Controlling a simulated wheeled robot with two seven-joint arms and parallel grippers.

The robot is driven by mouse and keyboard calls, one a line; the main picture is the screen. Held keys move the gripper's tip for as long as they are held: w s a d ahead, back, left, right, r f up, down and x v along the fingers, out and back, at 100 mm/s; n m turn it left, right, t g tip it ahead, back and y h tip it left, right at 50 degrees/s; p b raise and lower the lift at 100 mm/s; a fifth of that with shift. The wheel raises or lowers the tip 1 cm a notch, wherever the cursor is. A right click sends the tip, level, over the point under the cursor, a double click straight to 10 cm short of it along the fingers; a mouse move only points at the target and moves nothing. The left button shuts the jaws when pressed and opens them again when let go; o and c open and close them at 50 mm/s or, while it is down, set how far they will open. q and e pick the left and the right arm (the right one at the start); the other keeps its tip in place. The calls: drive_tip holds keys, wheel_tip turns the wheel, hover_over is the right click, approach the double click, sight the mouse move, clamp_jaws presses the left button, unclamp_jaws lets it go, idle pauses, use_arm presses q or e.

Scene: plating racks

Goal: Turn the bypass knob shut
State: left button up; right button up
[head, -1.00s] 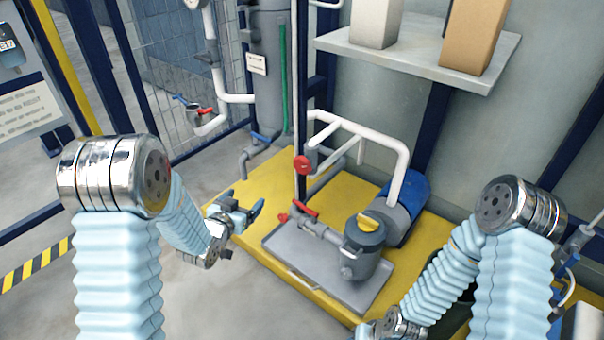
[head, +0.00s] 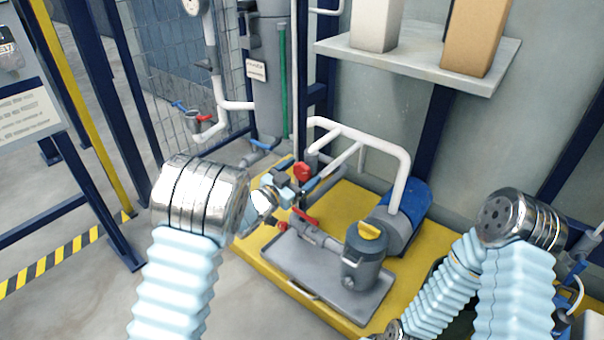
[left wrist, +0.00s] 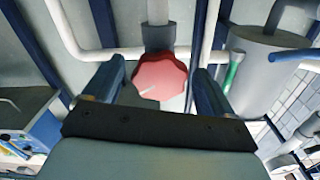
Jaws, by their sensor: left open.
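A red lobed knob (head: 302,171) sits on the white pipework above the yellow platform; I take it to be the bypass knob. In the left wrist view the red knob (left wrist: 160,77) shows large, with a pale mark on its lower left. My left gripper (head: 303,183) is at the knob in the head view. In the left wrist view its blue fingers (left wrist: 157,88) are open, one on each side of the knob. Gaps show beside the knob, and I see no clear contact. My right arm is at the right; its gripper is out of view.
White pipes (head: 362,135) rise around the knob. Below stand a grey pot with a yellow top (head: 367,245) on a grey tray (head: 283,262) and a red lever (head: 304,217). A grey cylinder (head: 270,80) stands behind. A shelf (head: 420,67) hangs at upper right.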

use_arm(q)
drive_tip(key=shift+w+d, duration=0.25)
drive_tip(key=shift+w, duration=0.15)
drive_tip(key=shift+c, duration=0.4)
drive_tip(key=c, duration=0.9)
drive_tip(key=shift+c, duration=0.2)
drive_tip(key=shift+n, duration=0.4)
drive_tip(key=n+b, duration=0.1)
drive_tip(key=n, duration=0.2)
drive_tip(key=shift+n+b, duration=0.5)
drive_tip(key=shift+n, duration=1)
